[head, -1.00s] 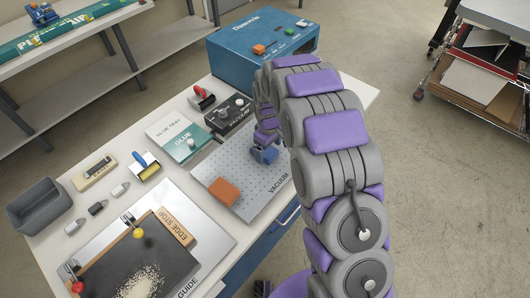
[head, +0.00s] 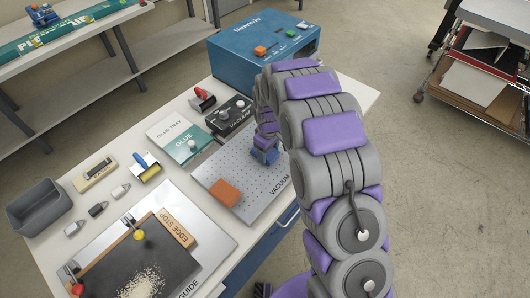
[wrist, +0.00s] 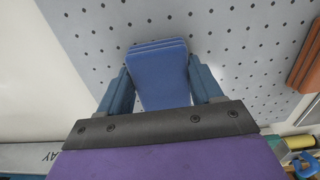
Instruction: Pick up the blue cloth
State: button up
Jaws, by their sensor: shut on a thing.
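The blue cloth (wrist: 160,75) is a folded, layered blue pad, seen between the two fingers of my gripper (wrist: 160,88) in the wrist view. My gripper is shut on it, with a finger at each side. The perforated vacuum plate (wrist: 240,45) lies beneath; I cannot tell whether the cloth still touches it. In the head view my gripper (head: 265,155) is over the upper part of the grey vacuum plate (head: 250,205), partly hidden by my arm. The cloth is hard to tell apart from the blue fingers there.
An orange block (head: 225,193) lies on the plate. The glue tray (head: 178,138), black vacuum box (head: 230,115) and blue machine (head: 262,55) stand behind. Open floor lies right.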

aim_at(269, 153)
jog(key=shift+r+p, duration=0.5)
jog(key=shift+r, duration=1.1)
jog(key=shift+s+d+r, duration=0.1)
jog(key=shift+s+r, duration=0.05)
jog(key=shift+r, duration=0.15)
jog(key=s+d+p, duration=0.1)
jog(key=s+d, duration=0.1)
jog(key=s, duration=0.5)
jog(key=s+d+r+p, duration=0.1)
jog(key=s+d, duration=0.2)
jog(key=s, duration=0.4)
jog(key=shift+s+d, duration=0.3)
